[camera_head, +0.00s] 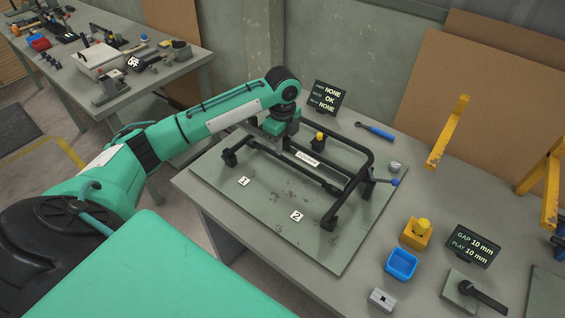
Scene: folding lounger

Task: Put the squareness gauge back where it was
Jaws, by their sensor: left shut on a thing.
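A black tubular lounger frame (352,192) stands on the grey-green fixture plate (268,222). A dark bar bearing a small white label (307,158), its print too small to read surely, lies across the frame; it appears to be the squareness gauge. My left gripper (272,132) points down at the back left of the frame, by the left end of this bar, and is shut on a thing. The gripper and wrist hide the grip, so I cannot tell how much of the gauge is between the fingers. My right gripper is not in view.
A yellow block (416,236), a blue bin (401,264) and a gap display (473,245) stand at right. Yellow posts (447,135) rise at the right. The plate's front is clear.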

